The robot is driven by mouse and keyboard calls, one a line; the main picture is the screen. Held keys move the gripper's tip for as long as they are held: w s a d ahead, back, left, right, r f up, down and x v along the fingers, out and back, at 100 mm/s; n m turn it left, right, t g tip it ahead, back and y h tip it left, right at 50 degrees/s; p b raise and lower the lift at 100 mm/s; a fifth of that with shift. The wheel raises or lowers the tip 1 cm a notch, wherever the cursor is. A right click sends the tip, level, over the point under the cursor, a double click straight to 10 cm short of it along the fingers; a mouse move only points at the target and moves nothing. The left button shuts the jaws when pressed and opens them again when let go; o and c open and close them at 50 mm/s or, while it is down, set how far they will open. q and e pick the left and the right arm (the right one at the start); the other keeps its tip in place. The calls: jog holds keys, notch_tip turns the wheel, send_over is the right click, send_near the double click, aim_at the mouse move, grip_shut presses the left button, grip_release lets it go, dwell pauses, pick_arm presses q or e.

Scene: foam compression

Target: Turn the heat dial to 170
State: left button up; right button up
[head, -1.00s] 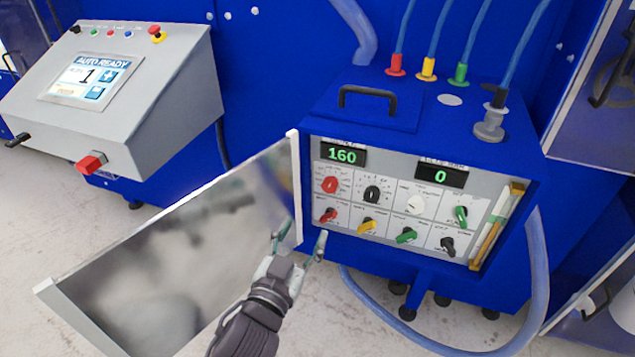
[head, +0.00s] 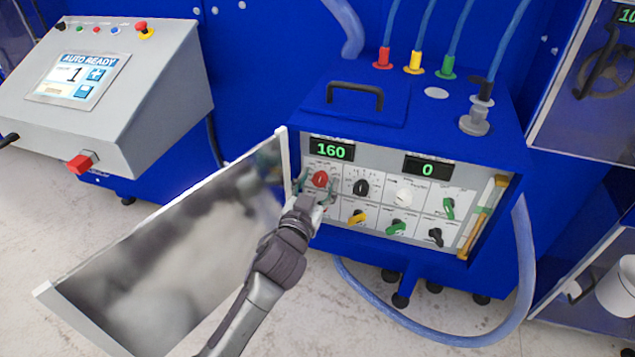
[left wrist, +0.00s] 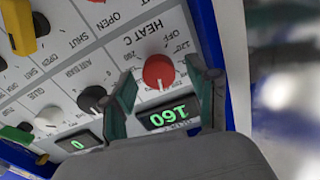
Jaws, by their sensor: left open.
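The red heat dial (head: 320,179) is at the upper left of the control panel. In the left wrist view the red dial (left wrist: 158,71), under the label HEAT C, sits between my fingertips. The green display (head: 331,149) above it reads 160; it shows upside down in the left wrist view (left wrist: 166,116). My left gripper (head: 318,190) is open, its fingers on either side of the dial; I cannot tell whether they touch it. The red knob below the dial is hidden by my gripper in the head view. My right gripper is not in view.
An open door (head: 170,245) stands left of the panel, close to my left arm. Several other knobs, including a black one (head: 361,187) and a white one (head: 403,195), are right of the dial. A second display (head: 428,168) reads 0. A hose (head: 525,270) loops below the box.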

pick_arm(q)
grip_shut()
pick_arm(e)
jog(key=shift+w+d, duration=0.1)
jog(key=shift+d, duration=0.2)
pick_arm(q)
jog(key=shift+m, duration=0.3)
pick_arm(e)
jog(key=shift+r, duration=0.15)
pick_arm(q)
jog(key=m+p, duration=0.1)
jog(key=m, duration=0.1)
jog(key=shift+m, duration=1.6)
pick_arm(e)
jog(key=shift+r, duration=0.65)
pick_arm(q)
jog(key=shift+f+p, duration=0.1)
jog(key=shift+p, duration=0.2)
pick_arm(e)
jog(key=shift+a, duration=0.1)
pick_arm(q)
grip_release()
